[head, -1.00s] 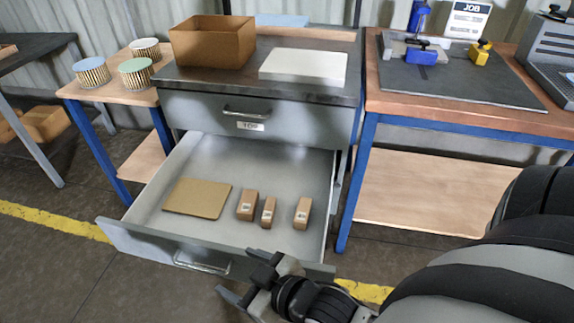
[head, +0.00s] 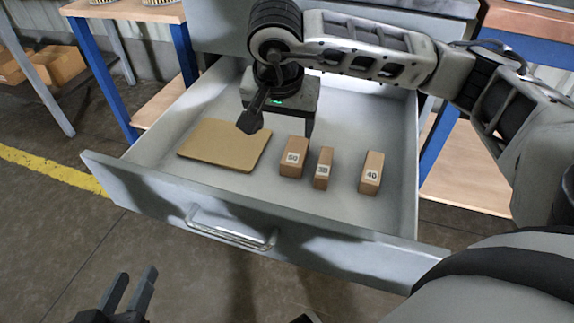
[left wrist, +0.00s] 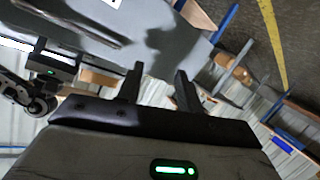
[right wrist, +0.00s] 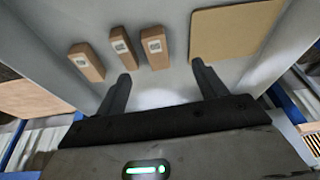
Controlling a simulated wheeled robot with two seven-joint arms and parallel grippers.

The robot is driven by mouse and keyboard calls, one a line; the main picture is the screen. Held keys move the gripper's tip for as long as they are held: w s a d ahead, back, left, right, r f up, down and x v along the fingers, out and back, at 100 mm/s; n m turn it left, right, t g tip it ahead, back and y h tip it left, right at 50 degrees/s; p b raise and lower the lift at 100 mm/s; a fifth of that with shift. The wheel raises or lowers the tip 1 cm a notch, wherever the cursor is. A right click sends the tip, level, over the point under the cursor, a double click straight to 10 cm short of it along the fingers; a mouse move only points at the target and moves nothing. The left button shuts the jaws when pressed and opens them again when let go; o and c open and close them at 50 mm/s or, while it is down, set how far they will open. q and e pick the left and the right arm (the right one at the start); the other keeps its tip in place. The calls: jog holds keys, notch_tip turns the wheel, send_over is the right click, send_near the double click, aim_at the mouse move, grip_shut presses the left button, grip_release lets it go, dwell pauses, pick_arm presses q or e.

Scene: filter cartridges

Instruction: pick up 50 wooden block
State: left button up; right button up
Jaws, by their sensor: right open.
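The 50 wooden block (head: 293,157) stands in the open drawer (head: 210,200), left of the 30 block (head: 323,168) and 40 block (head: 371,173). In the right wrist view the 50 block (right wrist: 155,47) is nearest the brown board. My right gripper (head: 280,125) is open above the drawer, just behind the 50 block and apart from it. In the right wrist view its jaws (right wrist: 160,90) are empty, with the 50 block beyond them. My left gripper (head: 130,290) is open and empty in front of the drawer, and its fingers show in the left wrist view (left wrist: 158,85).
A flat brown board (head: 225,145) lies in the drawer left of the blocks. The drawer front with its handle (head: 232,230) stands between my left gripper and the blocks. Workbenches flank the cabinet on both sides. The drawer floor between the 30 and 40 blocks is clear.

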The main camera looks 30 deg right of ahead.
jog(key=w+d+h, duration=0.1)
jog(key=d, duration=0.1)
jog(key=b, duration=0.4)
send_near(295, 151)
jog(key=x, duration=0.5)
jog(key=shift+w+d+f, duration=0.15)
jog(key=shift+d, duration=0.05)
jog(key=shift+d+f, duration=0.1)
jog(key=shift+f, duration=0.3)
jog(key=b+x, duration=0.1)
jog(key=x, duration=0.1)
jog(key=shift+f+b, duration=0.3)
jog(key=shift+f, duration=0.05)
jog(key=shift+b+x, duration=0.3)
jog(key=shift+x, duration=0.6)
pick_arm(q)
jog(key=r+t, duration=0.1)
jog(key=w+r+t+h, duration=0.1)
jog(key=d+r+t+h, duration=0.1)
jog(key=shift+w+r+n, duration=0.3)
jog(key=shift+r, duration=0.05)
pick_arm(e)
jog(key=shift+w+r, duration=0.1)
jog(key=shift+w, duration=0.05)
pick_arm(q)
jog(key=shift+f, duration=0.2)
pick_arm(e)
jog(key=c, duration=1.1)
